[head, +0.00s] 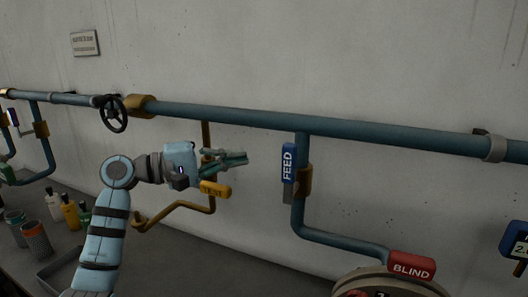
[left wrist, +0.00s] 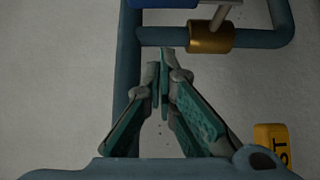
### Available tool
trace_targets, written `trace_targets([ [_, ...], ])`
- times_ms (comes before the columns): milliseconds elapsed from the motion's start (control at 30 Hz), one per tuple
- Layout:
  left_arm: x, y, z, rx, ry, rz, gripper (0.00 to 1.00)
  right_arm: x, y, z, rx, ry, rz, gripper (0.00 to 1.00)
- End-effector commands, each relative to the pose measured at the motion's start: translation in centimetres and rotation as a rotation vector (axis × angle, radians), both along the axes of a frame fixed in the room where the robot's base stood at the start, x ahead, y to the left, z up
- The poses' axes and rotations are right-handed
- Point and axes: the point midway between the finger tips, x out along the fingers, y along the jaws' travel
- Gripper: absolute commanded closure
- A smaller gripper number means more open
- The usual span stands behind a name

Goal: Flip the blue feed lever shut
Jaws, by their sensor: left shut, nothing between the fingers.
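The blue FEED lever (head: 288,163) stands upright along the vertical teal pipe, beside its brass valve body (head: 305,181). In the left wrist view, a blue piece (left wrist: 165,3), apparently this lever, is cut by the top edge, next to the brass body (left wrist: 210,37). My left gripper (head: 246,157) is shut and empty, to the left of the lever and apart from it in the head view. Its closed fingers (left wrist: 163,58) point toward the pipework in the wrist view. My right gripper is not in view.
A yellow lever (head: 215,190) on a brass-coloured pipe hangs just below my left gripper; it also shows in the wrist view (left wrist: 273,145). A long teal pipe (head: 240,116) crosses the wall above. A red BLIND tag (head: 411,266) and a handwheel (head: 113,113) are farther off.

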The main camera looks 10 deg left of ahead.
Motion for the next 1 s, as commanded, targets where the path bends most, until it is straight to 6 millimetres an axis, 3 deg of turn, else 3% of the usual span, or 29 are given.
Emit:
trace_targets([
  [133, 1.6, -2.8, 0.4, -0.002, 0.000, -0.004, 1.00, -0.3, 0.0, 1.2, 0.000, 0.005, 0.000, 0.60],
  [400, 0.8, -6.0, 0.1, -0.001, 0.001, -0.001, 1.00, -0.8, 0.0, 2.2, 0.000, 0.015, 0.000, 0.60],
  [1000, 0.5, -5.6, 0.2, 0.027, -0.006, 0.015, 1.00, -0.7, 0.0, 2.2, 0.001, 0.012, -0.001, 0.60],
])
